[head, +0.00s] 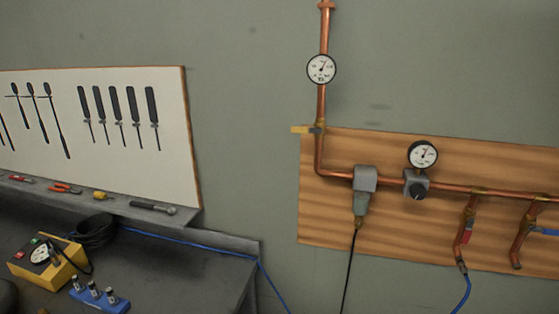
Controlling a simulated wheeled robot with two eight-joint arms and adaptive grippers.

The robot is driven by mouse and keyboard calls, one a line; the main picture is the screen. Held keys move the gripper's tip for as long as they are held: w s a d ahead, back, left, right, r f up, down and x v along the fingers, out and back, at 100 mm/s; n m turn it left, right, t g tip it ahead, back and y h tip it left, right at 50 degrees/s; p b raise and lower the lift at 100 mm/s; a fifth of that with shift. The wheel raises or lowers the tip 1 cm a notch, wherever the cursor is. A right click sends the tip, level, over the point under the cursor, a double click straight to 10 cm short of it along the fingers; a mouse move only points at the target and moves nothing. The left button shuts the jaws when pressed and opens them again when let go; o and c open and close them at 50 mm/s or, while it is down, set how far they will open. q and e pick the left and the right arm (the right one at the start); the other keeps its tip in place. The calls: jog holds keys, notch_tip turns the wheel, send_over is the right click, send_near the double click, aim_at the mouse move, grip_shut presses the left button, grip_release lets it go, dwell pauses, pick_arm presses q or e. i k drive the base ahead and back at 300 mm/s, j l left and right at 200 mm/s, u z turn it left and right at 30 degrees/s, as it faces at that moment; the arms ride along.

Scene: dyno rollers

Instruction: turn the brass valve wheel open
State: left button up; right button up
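I cannot make out a round brass wheel in the head view. A brass valve with a yellow handle (303,129) sits on the vertical copper pipe (321,103), at the top left edge of the wooden board (400,230). The handle points left, across the pipe. A grey regulator with a black knob (416,190) sits on the horizontal pipe. Two brass-coloured branch valves hang at the right, one with a red handle (467,232), one with a blue handle (545,232). Neither gripper is in view.
Round gauges hang on the upper pipe (321,69) and above the regulator (423,155). A dark workbench (190,265) at left holds a yellow meter box (45,265) and a blue rack (98,296). A blue cable runs along it. The wall between bench and board is clear.

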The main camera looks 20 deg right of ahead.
aim_at(358, 225)
jog(key=k+l+z, duration=0.1)
jog(key=z, duration=0.5)
jog(key=j+z, duration=0.15)
jog(key=z, duration=1.25)
jog(key=i+j, duration=0.05)
